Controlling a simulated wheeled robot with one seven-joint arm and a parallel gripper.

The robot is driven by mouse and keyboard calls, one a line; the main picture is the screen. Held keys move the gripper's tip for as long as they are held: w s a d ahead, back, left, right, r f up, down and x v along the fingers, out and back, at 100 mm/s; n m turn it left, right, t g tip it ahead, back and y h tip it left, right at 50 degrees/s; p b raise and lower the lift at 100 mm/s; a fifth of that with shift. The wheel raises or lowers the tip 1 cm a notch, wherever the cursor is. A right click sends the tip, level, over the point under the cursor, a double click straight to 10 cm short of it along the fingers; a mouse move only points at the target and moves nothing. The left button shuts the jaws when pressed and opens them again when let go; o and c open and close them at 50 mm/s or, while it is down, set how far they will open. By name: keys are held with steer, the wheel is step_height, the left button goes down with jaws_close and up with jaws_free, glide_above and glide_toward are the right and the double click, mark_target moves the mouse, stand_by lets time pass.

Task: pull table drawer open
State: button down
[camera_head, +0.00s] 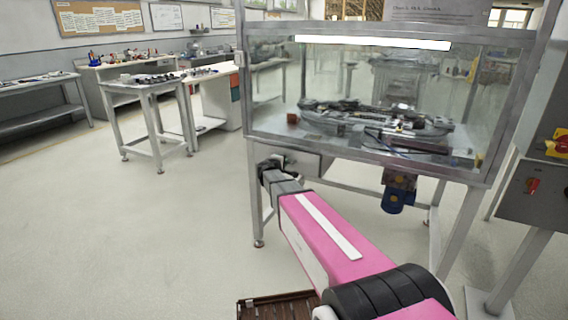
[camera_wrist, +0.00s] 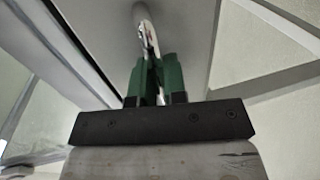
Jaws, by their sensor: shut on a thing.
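The table drawer (camera_head: 305,164) is a plain grey box under the left part of the glass-cased table (camera_head: 370,168). In the wrist view, the grey drawer front (camera_wrist: 188,40) fills the upper middle and bears a curved shiny metal handle (camera_wrist: 146,30). My gripper (camera_wrist: 150,72) has green fingers, one on each side of the handle, and is shut on it. I cannot tell how far the drawer is out.
The glass case holds a machine model (camera_head: 380,118). A blue motor (camera_head: 397,192) hangs under the table. A brown crate (camera_head: 275,306) lies at the bottom. A grey control box (camera_head: 535,195) stands at right. A small workbench (camera_head: 150,88) stands left. The left floor is clear.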

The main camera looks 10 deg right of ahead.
steer(key=f+v, duration=0.2)
steer(key=v, duration=0.9)
steer(key=s+f+v, duration=0.1)
steer(key=f+v, duration=0.2)
steer(key=v, duration=0.9)
steer(key=shift+a, duration=0.4)
steer(key=shift+s+r, duration=0.1)
steer(key=c, duration=1.2)
jaws_free()
steer(key=v, duration=1)
steer(key=shift+s+a, duration=0.25)
steer(key=shift+s, duration=0.05)
steer(key=shift+d, duration=0.1)
